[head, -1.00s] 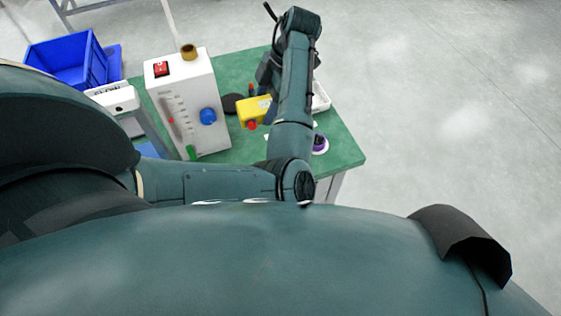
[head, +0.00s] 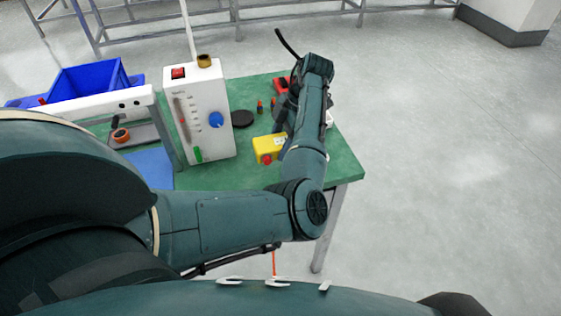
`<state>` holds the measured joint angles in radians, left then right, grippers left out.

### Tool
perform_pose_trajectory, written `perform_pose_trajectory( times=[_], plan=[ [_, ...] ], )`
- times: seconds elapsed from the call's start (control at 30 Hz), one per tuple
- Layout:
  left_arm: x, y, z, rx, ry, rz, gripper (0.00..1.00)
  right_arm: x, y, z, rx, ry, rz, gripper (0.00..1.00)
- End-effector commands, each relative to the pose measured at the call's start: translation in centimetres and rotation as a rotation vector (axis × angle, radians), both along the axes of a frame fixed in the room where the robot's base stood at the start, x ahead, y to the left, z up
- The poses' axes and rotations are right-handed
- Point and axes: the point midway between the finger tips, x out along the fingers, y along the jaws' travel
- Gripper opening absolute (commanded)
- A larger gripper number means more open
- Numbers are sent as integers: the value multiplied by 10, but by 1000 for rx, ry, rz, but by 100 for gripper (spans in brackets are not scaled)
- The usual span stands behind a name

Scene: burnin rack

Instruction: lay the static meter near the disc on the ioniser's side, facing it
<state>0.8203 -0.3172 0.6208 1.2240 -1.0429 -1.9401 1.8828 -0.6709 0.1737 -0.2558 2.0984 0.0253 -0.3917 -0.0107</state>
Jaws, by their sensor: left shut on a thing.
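A flat black disc (head: 242,118) lies on the green bench top, just right of a white box. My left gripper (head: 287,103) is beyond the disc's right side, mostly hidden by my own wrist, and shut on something. A small red and dark device (head: 281,86) shows at the gripper; it looks like the static meter, but its facing is not clear. I cannot tell for certain which thing is the ioniser. My right gripper is not in view.
The tall white box (head: 203,130) has a red switch and a blue knob. A yellow box with a red button (head: 268,148) and small upright coloured items (head: 260,106) stand near my left arm. A blue crate (head: 85,85) is at left. The green bench (head: 225,176) is bare in front.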

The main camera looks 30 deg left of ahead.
Motion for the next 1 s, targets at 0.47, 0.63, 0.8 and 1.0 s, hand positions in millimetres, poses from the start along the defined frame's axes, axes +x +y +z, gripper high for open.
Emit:
perform_pose_trajectory(
  times=[0.47, 0.63, 0.8, 1.0],
  plan=[
    [-1, 0, -54, 0, 1, 0, 30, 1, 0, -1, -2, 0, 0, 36],
    [0, 0, -57, 1, -3, 1, 30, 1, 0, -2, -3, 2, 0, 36],
    [0, 0, -59, 0, -2, 1, 30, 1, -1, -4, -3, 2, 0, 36],
    [0, 0, -60, 0, -2, 1, 68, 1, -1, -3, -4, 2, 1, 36]
  ],
)
